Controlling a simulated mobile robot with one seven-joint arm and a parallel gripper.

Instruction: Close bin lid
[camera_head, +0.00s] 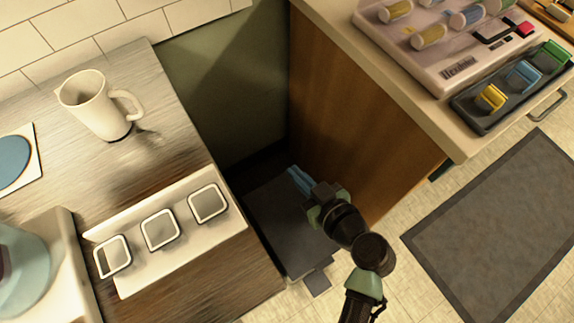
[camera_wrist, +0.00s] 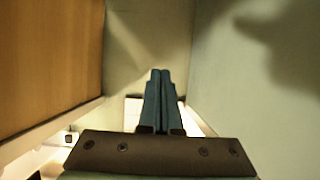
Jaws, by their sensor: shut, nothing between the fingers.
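The bin stands in the gap between the two counters in the head view, with its dark grey lid (camera_head: 285,225) seen from above. The lid looks flat over the bin's top; I cannot tell whether it is fully down. A small grey pedal (camera_head: 317,280) sticks out at the bin's front foot. My gripper (camera_head: 297,176) is over the lid's right back part, beside the wooden cabinet side. Its blue fingers are together and empty, also in the wrist view (camera_wrist: 160,74). I cannot tell whether they touch the lid, which the wrist view does not clearly show.
The left counter holds a white mug (camera_head: 94,103) and a white tray (camera_head: 218,235) with three square cups. The right counter's wooden side (camera_head: 345,115) is close to my arm. A grey mat (camera_head: 500,230) lies on the tiled floor at right. A green wall (camera_head: 225,95) closes the gap behind.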

